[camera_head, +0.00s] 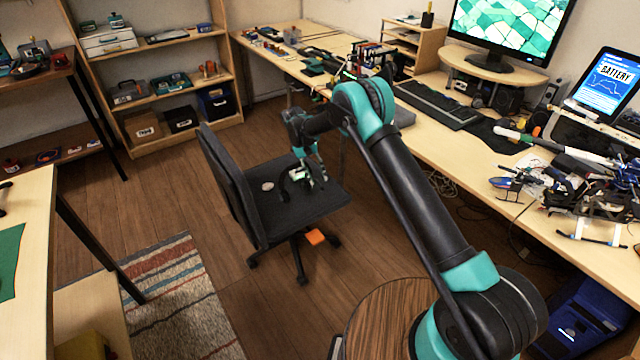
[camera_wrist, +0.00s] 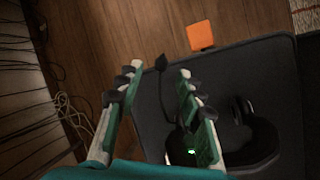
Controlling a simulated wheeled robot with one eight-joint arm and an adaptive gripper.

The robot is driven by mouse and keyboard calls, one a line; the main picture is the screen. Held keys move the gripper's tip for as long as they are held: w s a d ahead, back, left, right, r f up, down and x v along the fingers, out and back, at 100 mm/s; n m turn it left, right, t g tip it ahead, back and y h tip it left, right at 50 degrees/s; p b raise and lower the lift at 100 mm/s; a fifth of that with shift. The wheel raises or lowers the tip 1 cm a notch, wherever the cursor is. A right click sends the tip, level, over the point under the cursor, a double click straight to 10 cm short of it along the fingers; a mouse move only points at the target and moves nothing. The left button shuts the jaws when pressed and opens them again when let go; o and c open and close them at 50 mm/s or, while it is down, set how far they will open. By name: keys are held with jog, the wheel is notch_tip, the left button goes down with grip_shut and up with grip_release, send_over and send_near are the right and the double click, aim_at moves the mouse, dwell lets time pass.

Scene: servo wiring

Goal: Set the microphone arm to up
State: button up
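A black headset (camera_wrist: 262,145) lies on the seat of the dark office chair (camera_head: 315,205). Its thin dark microphone arm (camera_wrist: 163,92) reaches away from the earcup, with a dark tip near the chair's edge in the wrist view. A small green light glows by the earcup, partly behind my right finger. My gripper (camera_wrist: 160,69) is open and empty, its teal fingers on either side of the microphone arm in the picture. I cannot tell whether they touch it. In the head view my gripper (camera_head: 311,178) is low over the seat and covers part of the headset.
An orange block (camera_wrist: 201,35) lies on the floor by the chair; it also shows in the head view (camera_head: 315,237). The chair's backrest (camera_head: 228,185) stands to the left. The cluttered desk (camera_head: 455,150) is to the right, with cables (camera_wrist: 75,115) hanging beneath.

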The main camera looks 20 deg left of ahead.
jog(key=v, duration=0.8)
jog(key=shift+a, duration=0.1)
jog(key=shift+c, duration=0.2)
